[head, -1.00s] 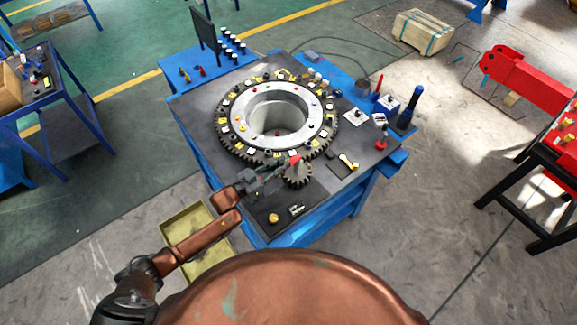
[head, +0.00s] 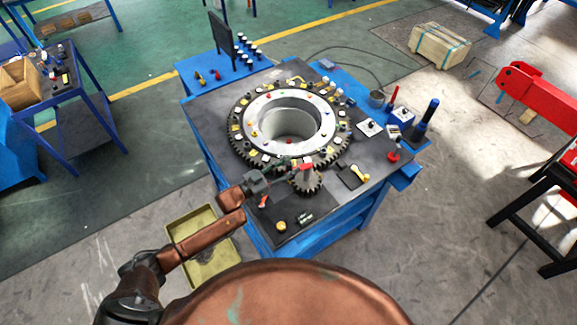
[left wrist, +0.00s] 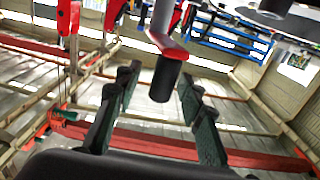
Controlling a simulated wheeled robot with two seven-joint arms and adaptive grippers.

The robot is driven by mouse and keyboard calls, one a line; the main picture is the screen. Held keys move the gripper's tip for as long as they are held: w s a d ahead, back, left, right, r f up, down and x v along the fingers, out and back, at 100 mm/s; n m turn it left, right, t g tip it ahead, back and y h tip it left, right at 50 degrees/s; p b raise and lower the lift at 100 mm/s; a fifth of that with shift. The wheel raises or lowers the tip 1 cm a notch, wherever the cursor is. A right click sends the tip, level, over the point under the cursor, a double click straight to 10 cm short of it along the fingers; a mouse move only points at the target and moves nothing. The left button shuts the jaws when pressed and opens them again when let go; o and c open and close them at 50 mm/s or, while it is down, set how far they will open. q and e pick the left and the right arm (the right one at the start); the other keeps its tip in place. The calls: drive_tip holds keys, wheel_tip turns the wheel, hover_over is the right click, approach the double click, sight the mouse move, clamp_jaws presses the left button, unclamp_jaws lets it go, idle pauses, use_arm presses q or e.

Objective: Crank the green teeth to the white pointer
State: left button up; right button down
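A large toothed ring gear (head: 243,150) lies flat on the dark-topped table, with small coloured parts around its pale hub. A small dark pinion (head: 306,184) meshes at its near edge. My left gripper (head: 287,176) reaches from the left over the pinion. In the left wrist view, a red crank arm (left wrist: 168,46) carries a dark cylindrical handle (left wrist: 165,78). The handle lies between the spread fingers of my left gripper (left wrist: 158,112), with gaps visible on both sides. I cannot pick out green teeth or a white pointer. My right gripper is not in view.
A yellow-green tray (head: 204,262) is on the floor left of the table. A dark upright panel (head: 220,38) stands behind. A red arm-shaped part (head: 535,92) is at right.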

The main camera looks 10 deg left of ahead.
use_arm(q)
drive_tip(key=v, duration=1.2)
drive_tip(key=shift+f, duration=0.1)
idle(0.4)
